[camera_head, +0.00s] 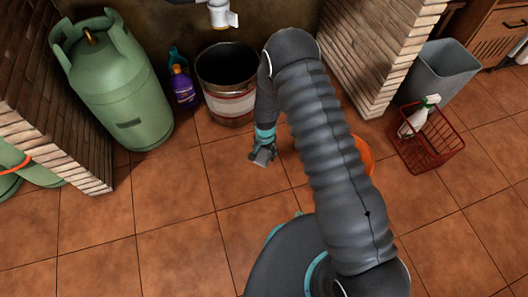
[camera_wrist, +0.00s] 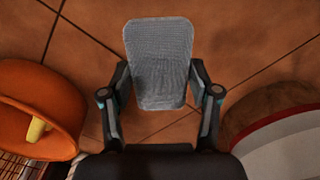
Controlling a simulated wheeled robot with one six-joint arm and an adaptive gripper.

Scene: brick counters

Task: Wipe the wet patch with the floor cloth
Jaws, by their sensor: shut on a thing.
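My gripper (camera_head: 264,140) is low over the tiled floor, in front of the metal drum. In the wrist view my gripper (camera_wrist: 158,78) is shut on the grey woven floor cloth (camera_wrist: 160,50), which sits between its fingers and sticks out past them. Only a small grey bit of the cloth (camera_head: 262,157) shows in the head view. I cannot tell whether the cloth touches the floor.
The drum (camera_head: 228,104) stands below a pipe, beside purple (camera_head: 183,88) and teal bottles and a green gas cylinder (camera_head: 118,90). An orange bucket (camera_head: 364,156), partly behind my arm, holds something yellow. A red basket (camera_head: 430,150) and grey bin (camera_head: 440,72) stand right. The front-left floor is clear.

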